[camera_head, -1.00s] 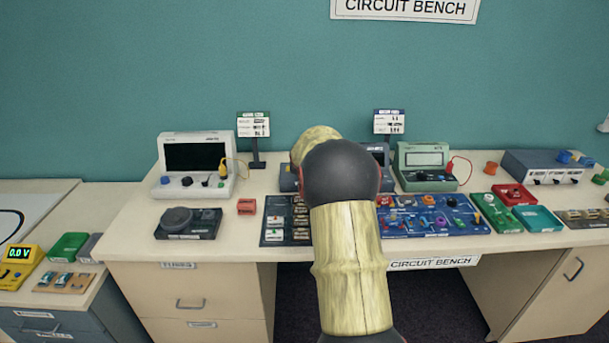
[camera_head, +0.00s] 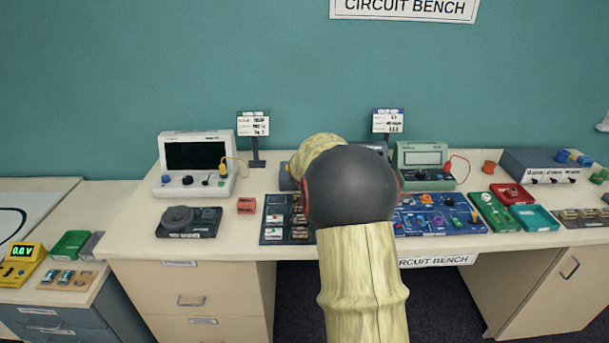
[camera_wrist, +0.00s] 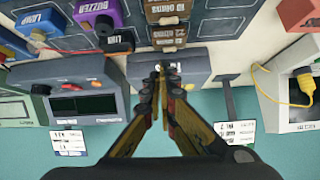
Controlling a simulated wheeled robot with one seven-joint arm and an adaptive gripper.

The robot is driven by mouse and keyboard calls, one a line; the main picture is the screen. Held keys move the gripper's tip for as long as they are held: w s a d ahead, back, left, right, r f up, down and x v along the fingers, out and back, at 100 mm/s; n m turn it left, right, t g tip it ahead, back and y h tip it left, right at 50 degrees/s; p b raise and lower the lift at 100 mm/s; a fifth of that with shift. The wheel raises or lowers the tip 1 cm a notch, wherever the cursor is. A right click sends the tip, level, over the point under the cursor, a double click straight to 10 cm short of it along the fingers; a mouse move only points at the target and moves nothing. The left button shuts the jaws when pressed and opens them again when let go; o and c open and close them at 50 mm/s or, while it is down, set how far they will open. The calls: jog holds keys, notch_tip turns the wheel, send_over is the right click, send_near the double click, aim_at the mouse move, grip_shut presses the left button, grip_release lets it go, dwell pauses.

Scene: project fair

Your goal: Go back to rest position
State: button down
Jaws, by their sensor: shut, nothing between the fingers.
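My gripper (camera_wrist: 161,75) shows in the wrist view with its two fingers together and nothing between them. Its tips appear over a grey box (camera_wrist: 190,72) on the circuit bench, next to a grey device with a dark screen (camera_wrist: 82,104). Whether the tips touch the box cannot be told. In the head view my arm stands in front of the bench (camera_head: 140,238) and hides the gripper and the middle of the bench top.
A white oscilloscope (camera_head: 195,160) and a green meter (camera_head: 425,163) stand at the back of the bench. A dark component tray (camera_head: 275,234) and a blue circuit board (camera_head: 440,222) lie in front. Sign stands (camera_head: 254,135) rise behind. A yellow cable (camera_wrist: 268,92) shows in the wrist view.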

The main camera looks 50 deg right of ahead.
jog(key=shift+s+a+f, duration=0.4)
jog(key=shift+s+a, duration=0.2)
jog(key=shift+a, duration=0.1)
jog(key=s+a+r+n+y, duration=0.15)
jog(key=a+r, duration=0.25)
jog(key=a, duration=0.6)
jog(key=s+a+r+n+y, duration=0.15)
jog(key=a+r, duration=0.25)
jog(key=a, duration=0.6)
jog(key=s+a+r+n, duration=0.25)
jog(key=a+r, duration=0.25)
jog(key=a, duration=0.4)
jog(key=s+a+f+n+y+p, duration=0.1)
jog(key=s+a+n+y, duration=0.3)
jog(key=s+a, duration=1.4)
jog(key=shift+a+f+n, duration=0.25)
jog(key=shift+a+n, duration=0.3)
jog(key=shift+a, duration=0.65)
